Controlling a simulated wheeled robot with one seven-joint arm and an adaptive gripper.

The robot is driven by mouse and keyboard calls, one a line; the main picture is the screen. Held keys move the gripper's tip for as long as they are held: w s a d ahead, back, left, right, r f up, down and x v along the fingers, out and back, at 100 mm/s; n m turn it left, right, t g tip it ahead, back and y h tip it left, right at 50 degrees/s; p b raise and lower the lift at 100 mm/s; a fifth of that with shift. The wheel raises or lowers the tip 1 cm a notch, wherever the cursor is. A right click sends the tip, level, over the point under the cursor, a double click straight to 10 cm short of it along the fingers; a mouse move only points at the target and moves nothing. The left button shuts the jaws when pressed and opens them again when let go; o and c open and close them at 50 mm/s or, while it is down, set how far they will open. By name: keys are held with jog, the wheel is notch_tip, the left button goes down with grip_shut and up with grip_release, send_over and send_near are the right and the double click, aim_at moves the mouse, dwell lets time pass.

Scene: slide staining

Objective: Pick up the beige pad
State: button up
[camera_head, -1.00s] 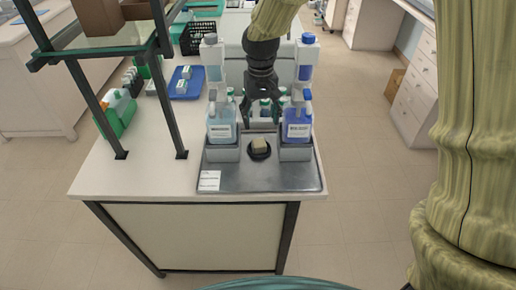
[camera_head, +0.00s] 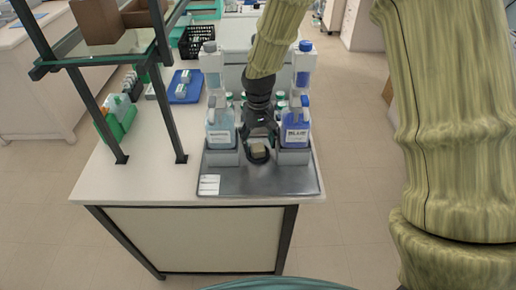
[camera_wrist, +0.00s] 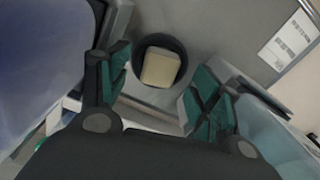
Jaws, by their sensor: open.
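The beige pad (camera_head: 258,149) is a small block sitting in a round black holder (camera_head: 259,160) on the grey metal tray (camera_head: 240,185). In the wrist view the beige pad (camera_wrist: 160,69) shows inside the dark ring of the holder (camera_wrist: 182,48). My gripper (camera_head: 259,143) is open and just above and behind the pad in the head view. In the wrist view my gripper (camera_wrist: 155,95) has its green-padded fingers apart, with the pad ahead, between and a little beyond the fingertips. Nothing is held.
A light blue bottle (camera_head: 221,125) stands close on the left of the holder and a dark blue bottle (camera_head: 296,125) close on the right. A white label (camera_head: 209,185) lies on the tray's front left. A dark shelf frame (camera_head: 165,100) stands at the left.

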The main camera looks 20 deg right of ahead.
aim_at(258, 150)
jog(key=shift+f+p, duration=0.3)
jog(key=shift+f, duration=1.15)
jog(key=c, duration=0.9)
